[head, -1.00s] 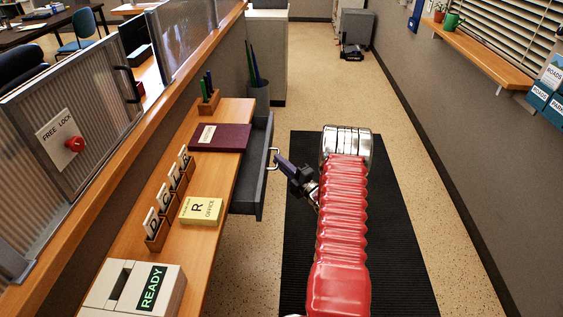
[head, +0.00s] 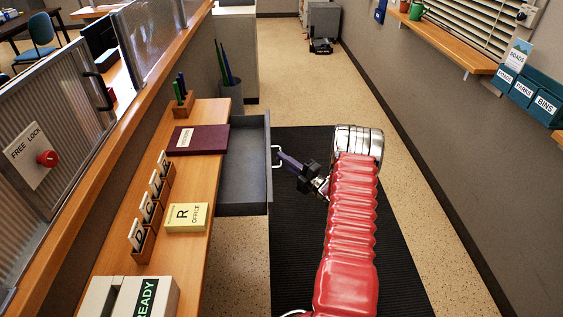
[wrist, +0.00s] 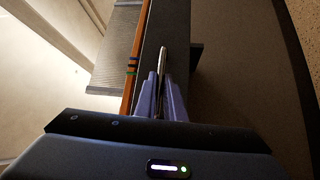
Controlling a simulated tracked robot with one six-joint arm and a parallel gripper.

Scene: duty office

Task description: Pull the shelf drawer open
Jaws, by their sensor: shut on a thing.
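The shelf drawer (head: 243,196) is dark grey and stands well out to the right from under the wooden shelf (head: 185,235). Its inside looks empty in the head view. Its metal handle (head: 276,158) is on the drawer's right-hand front. My gripper (head: 284,159) is shut on the handle. In the wrist view the gripper's purple fingers (wrist: 162,95) close on the handle's bright bar (wrist: 162,65), with the dark drawer front (wrist: 178,45) beyond. The exact finger contact is small in the head view.
On the shelf are a maroon book (head: 200,139), a yellow office pad (head: 187,217), a card rack (head: 152,210), a pen holder (head: 183,105) and a READY box (head: 148,298). A bin (head: 230,95) stands behind the drawer. A black mat (head: 300,240) covers clear floor to the right.

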